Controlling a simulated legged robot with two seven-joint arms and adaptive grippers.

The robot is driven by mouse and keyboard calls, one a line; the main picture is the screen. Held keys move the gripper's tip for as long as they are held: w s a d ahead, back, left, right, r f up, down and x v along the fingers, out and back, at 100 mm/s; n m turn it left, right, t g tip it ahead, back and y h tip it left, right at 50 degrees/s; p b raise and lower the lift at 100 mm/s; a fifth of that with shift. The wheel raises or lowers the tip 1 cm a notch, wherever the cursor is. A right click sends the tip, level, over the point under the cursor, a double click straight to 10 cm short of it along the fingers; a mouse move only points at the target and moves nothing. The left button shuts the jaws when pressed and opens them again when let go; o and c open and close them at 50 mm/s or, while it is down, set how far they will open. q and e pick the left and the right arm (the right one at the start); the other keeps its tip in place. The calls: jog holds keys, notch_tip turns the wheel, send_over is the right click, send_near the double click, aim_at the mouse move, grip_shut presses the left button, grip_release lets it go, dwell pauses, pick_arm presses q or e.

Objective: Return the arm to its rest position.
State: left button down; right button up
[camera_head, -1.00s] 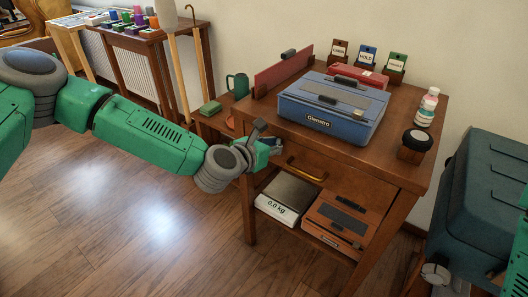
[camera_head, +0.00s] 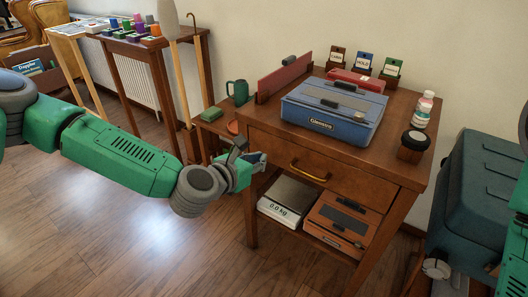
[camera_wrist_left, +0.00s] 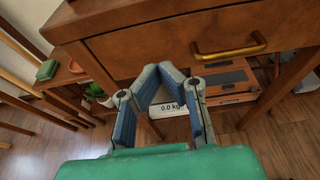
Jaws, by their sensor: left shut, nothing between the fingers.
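My left arm is green with grey joints and comes in from the left in the head view. Its left gripper (camera_head: 258,160) is beside the upper left front of the wooden table (camera_head: 275,152), left of the brass drawer handle (camera_head: 310,171). In the left wrist view, the left gripper (camera_wrist_left: 172,76) has its blue-grey fingers brought together at the tips, with nothing between them. The drawer front and brass handle (camera_wrist_left: 228,47) show just beyond the fingers. The drawer is closed. My right gripper is not seen.
On the table are a blue case (camera_head: 330,112), a red panel (camera_head: 283,78), card holders, a bottle (camera_head: 422,110) and a dark knob (camera_head: 415,142). A scale (camera_head: 287,198) and an orange case (camera_head: 338,223) sit below. A teal box (camera_head: 470,195) stands right. Floor at the left front is clear.

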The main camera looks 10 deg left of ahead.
pick_arm(q)
jog(key=p+v, duration=0.1)
jog(key=v, duration=0.4)
jog(key=s+d+f+m+g+p, duration=0.25)
jog(key=s+f+m+g, duration=0.2)
jog(key=s+m, duration=0.35)
jog(key=s+d+f+m+g+p, duration=0.1)
jog(key=s+d+f+m+g, duration=0.2)
jog(key=s+f+m, duration=0.5)
jog(key=s+a+m+g+y+p, duration=0.4)
jog(key=s+a+m+g+y, duration=0.1)
jog(key=s+a+m, duration=1)
jog(key=shift+a+f+m, duration=0.35)
jog(key=shift+a+m, duration=0.45)
jog(key=shift+a, duration=0.25)
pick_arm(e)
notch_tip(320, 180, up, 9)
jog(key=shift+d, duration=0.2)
